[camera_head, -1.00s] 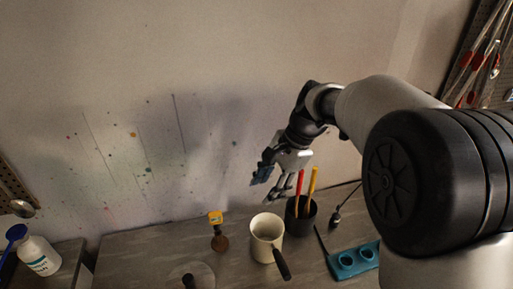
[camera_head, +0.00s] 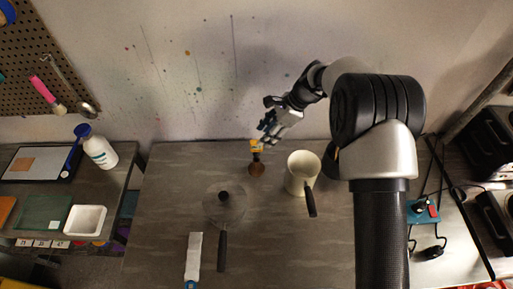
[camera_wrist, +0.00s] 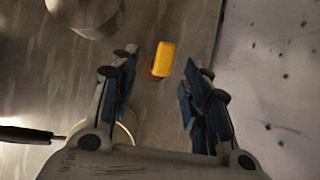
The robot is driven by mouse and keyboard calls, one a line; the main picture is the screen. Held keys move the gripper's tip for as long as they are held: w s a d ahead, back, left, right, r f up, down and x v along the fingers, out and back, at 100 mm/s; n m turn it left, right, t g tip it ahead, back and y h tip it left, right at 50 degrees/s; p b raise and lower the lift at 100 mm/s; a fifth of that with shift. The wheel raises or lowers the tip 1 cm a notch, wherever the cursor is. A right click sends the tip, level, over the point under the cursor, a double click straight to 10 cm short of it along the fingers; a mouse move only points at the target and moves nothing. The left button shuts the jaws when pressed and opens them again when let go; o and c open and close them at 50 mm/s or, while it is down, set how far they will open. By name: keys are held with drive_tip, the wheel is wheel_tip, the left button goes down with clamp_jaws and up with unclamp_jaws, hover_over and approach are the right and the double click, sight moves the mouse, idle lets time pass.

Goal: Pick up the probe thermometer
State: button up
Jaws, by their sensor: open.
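The probe thermometer appears to be the item with a yellow head (camera_head: 256,146), upright above a small brown round base (camera_head: 256,169) on the grey worktop near the wall. In the wrist view the yellow head (camera_wrist: 163,59) lies between and beyond my fingertips, untouched. Its stem is hidden there. My gripper (camera_head: 266,126) is open and empty, just above and slightly right of the head in the head view. Its two blue-padded fingers (camera_wrist: 158,85) are spread on either side of the yellow head in the wrist view.
A cream pot (camera_head: 298,168) with a dark handle stands close on the right. The worktop's front middle is clear.

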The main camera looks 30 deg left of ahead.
sight(256, 141)
drive_tip(key=shift+w+x, duration=0.15)
drive_tip(key=shift+x, duration=1.6)
drive_tip(key=shift+w+x, duration=0.2)
drive_tip(key=shift+x, duration=1.55)
drive_tip(key=shift+a, duration=0.15)
drive_tip(key=shift+c, duration=0.3)
clamp_jaws()
